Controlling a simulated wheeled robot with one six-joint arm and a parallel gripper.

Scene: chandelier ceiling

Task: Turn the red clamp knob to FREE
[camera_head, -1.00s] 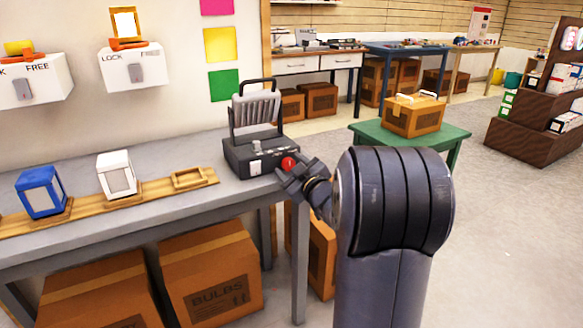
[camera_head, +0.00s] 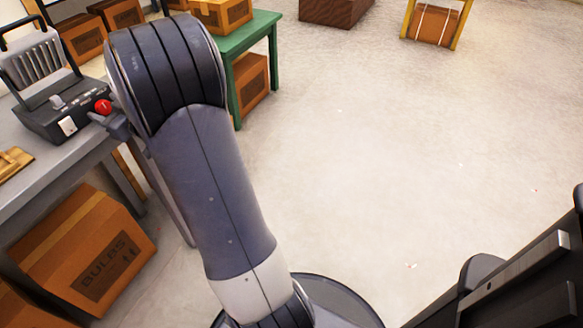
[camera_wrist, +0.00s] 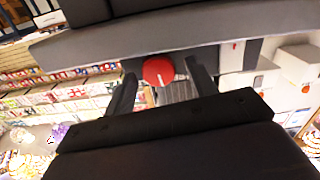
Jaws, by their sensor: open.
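The red knob (camera_head: 103,106) is on the right side of a dark grey device (camera_head: 40,122) on the grey table, in the head view. In the wrist view the red knob (camera_wrist: 158,71) is a round disc with a short pale line on its face. My gripper (camera_wrist: 161,78) is open there, one finger on each side of the knob with small gaps showing. In the head view my gripper (camera_head: 98,118) is at the knob, mostly hidden by my arm. I cannot read any LOCK or FREE marking now.
The grey table (camera_head: 75,150) has cardboard boxes (camera_head: 95,255) beneath it. A green table (camera_head: 240,38) with a carton (camera_head: 222,12) on it stands beyond my arm.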

